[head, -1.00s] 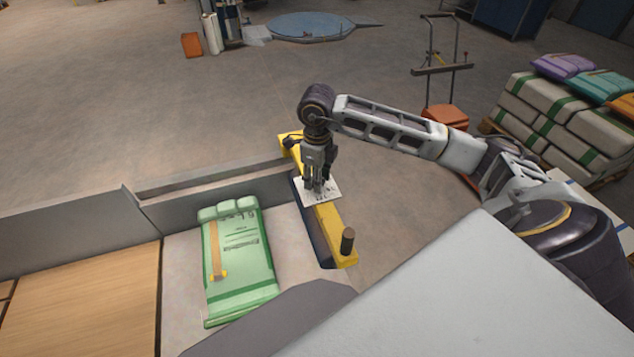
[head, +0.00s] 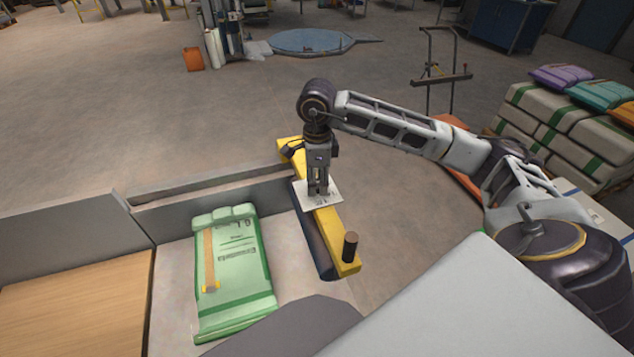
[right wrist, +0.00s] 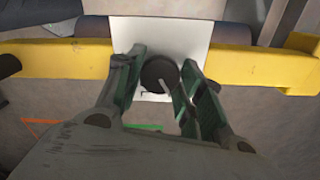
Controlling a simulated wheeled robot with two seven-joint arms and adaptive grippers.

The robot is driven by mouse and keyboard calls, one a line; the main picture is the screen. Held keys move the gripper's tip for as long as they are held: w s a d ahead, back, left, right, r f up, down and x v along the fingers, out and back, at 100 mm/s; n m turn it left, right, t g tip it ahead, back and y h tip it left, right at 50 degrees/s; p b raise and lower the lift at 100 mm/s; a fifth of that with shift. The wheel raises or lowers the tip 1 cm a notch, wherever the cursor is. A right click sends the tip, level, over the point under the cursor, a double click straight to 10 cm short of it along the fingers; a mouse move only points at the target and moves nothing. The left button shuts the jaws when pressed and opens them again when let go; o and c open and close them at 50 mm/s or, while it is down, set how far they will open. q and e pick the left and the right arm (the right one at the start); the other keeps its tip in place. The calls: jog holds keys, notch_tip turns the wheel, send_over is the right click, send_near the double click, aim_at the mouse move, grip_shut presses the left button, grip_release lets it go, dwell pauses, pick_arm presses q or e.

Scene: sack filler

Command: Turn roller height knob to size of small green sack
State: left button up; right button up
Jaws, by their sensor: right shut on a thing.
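The roller height knob (right wrist: 158,75) is round and dark with a pale pointer line, in the right wrist view. It sits on a white plate (right wrist: 165,35) on a yellow bar (right wrist: 60,60). My right gripper (right wrist: 160,85) is shut on the knob, one finger on each side. In the head view my right gripper (head: 318,190) points down at the white plate (head: 328,196) and hides the knob. The green sack (head: 235,270) lies flat left of the yellow bar (head: 325,225). The plate's markings are too small to read. My left gripper is not in view.
A dark upright post (head: 350,246) stands at the near end of the bar. A grey wall (head: 200,200) runs behind the sack. A hand cart (head: 440,75) and a pallet of stacked sacks (head: 560,120) stand at the right. Open floor lies beyond.

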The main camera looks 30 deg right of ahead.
aim_at(317, 183)
jog(key=o, duration=1)
jog(key=shift+r, duration=5.95)
